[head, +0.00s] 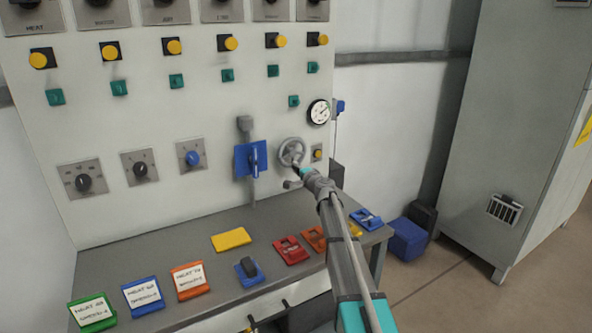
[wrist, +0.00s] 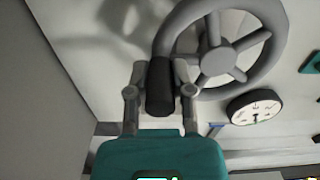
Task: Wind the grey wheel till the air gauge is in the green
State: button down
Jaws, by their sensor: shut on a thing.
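The grey spoked wheel (head: 288,146) sits on the pale panel, right of a blue lever. In the wrist view the wheel (wrist: 215,60) fills the upper right, with a dark knob-like handle (wrist: 160,88) at its rim on the left. My gripper (head: 299,174) is at the wheel's lower right edge. In the wrist view its two fingers (wrist: 160,95) are closed on the dark handle from both sides. The round white air gauge (head: 318,112) is above and right of the wheel; it also shows in the wrist view (wrist: 255,107). Its needle reading and any green band are too small to tell.
The blue lever (head: 252,160) is close left of the wheel, and a small yellow button (head: 318,154) close right. The grey bench (head: 210,235) below holds coloured cards and switch blocks. A grey cabinet (head: 510,130) stands right, with open floor before it.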

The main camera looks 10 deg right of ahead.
jog(key=c, duration=0.5)
grip_release()
jog(key=v, duration=1.2)
dwell(0.3)
